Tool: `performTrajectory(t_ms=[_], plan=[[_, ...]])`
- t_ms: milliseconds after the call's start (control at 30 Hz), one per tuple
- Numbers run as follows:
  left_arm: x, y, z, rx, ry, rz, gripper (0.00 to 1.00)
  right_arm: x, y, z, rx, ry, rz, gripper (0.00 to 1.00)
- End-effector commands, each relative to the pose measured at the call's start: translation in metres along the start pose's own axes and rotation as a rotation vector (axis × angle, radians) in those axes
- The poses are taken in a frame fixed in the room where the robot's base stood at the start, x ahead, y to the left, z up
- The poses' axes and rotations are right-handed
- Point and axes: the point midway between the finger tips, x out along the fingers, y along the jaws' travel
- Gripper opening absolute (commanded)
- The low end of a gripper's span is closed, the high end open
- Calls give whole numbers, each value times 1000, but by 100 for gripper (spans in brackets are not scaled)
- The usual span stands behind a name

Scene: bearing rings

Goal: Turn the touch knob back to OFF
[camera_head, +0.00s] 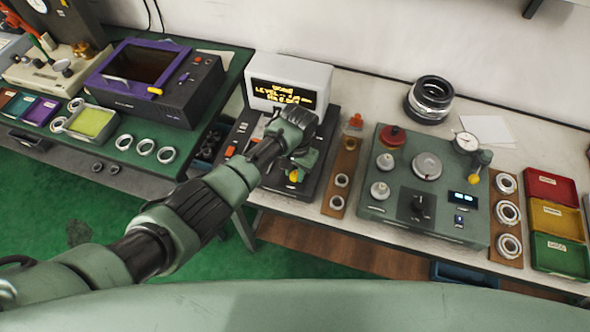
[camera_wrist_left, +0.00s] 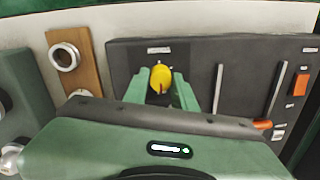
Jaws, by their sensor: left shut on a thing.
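The yellow touch knob (camera_wrist_left: 160,77) stands on a dark control panel (camera_wrist_left: 200,52), under a small white label too small to read. My left gripper (camera_wrist_left: 158,88) is shut on the knob, with one green finger on each side of it. In the head view the knob (camera_head: 294,176) shows as a yellow spot beneath my left gripper (camera_head: 297,171). The fingers hide part of the knob, and I cannot tell which setting it points to. A white box with a lit amber display (camera_head: 284,92) stands behind the panel. My right gripper is not in view.
Red, yellow and green trays (camera_head: 552,187) stand far right. A purple-trimmed machine (camera_head: 170,100) stands left, across a gap.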

Motion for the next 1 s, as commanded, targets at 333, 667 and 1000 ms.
performTrajectory(t_ms=[333,667,1000], plan=[[-3,-1,-3,-38,6,-2,0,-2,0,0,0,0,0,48],[-3,-1,-3,-37,7,-2,46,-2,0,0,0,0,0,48],[-2,0,-1,-36,2,-1,48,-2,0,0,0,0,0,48]])
